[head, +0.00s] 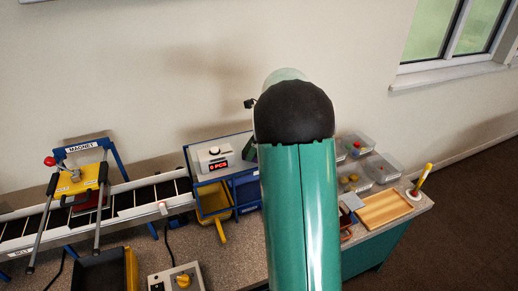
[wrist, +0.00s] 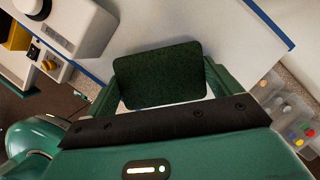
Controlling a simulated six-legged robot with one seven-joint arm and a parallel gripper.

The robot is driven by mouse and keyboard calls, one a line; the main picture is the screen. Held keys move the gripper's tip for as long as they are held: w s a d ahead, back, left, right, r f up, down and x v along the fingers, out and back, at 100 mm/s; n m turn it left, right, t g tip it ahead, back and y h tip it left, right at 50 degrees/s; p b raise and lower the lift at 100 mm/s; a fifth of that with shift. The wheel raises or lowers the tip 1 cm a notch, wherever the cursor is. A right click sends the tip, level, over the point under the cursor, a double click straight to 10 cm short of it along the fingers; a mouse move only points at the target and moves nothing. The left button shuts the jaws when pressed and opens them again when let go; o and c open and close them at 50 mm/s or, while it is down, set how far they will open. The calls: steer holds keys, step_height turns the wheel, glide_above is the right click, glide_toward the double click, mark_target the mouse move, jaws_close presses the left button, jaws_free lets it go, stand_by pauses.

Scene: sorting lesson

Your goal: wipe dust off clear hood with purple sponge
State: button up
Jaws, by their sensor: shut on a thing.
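My gripper (wrist: 162,92) is shut on a flat pad (wrist: 158,72) with a dark green, rough face, seen between the two green fingers in the wrist view. No purple shows on it, so I take it for the sponge seen from its scouring side. The pad is over a pale panel with a blue edge (wrist: 262,30); I cannot tell whether it touches. In the head view my own arm hides most of the gripper and pad. I cannot make out the clear hood or any dust in either view.
A white counter box (head: 215,158) with a red display stands on the blue-framed unit, left of my arm. A yellow bin (head: 213,202) sits below it. A conveyor belt (head: 125,200) runs left. Clear tubs (head: 382,168) and a wooden tray (head: 384,210) are at right.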

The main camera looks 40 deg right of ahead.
steer(key=shift+w+d+f, duration=0.1)
steer(key=shift+w+d, duration=0.2)
steer(key=shift+w, duration=0.95)
steer(key=shift+w+d, duration=0.35)
steer(key=shift+w, duration=0.9)
steer(key=shift+w+d+f, duration=0.1)
steer(key=shift+w+d, duration=0.2)
steer(key=shift+w, duration=0.95)
steer(key=shift+r, duration=0.1)
steer(key=shift+r, duration=3)
step_height(320, 180, up, 3)
steer(key=shift+s, duration=0.1)
